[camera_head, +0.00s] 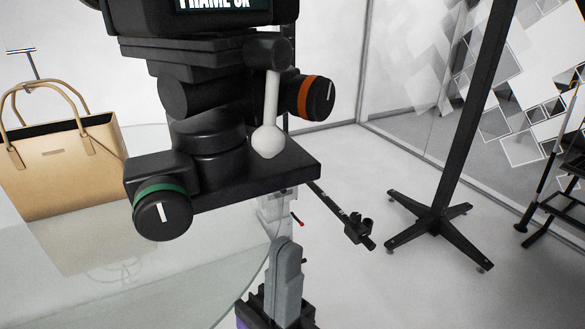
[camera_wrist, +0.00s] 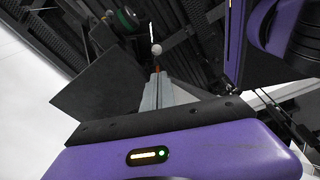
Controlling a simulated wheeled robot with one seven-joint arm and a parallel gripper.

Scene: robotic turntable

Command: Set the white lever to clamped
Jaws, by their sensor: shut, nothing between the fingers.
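The white lever (camera_head: 271,100) hangs from a black pivot on the black camera head mount, its rounded knob pointing down near the mount's plate. The knob also shows as a pale ball in the wrist view (camera_wrist: 156,48). My gripper (camera_head: 285,243) is below the plate in the head view, pointing up, apart from the lever. In the wrist view its grey fingers (camera_wrist: 157,80) are together and empty, with the pale ball beyond their tips. The mount has a green-ringed knob (camera_head: 162,213) at front left and an orange-ringed knob (camera_head: 312,97) at right.
A tan handbag (camera_head: 62,165) stands on a glass turntable (camera_head: 110,297) at left. A black rod with a small clamp (camera_head: 357,229) sticks out below the mount. A black stand (camera_head: 435,219) is at right. Open floor lies between the mount and the stand.

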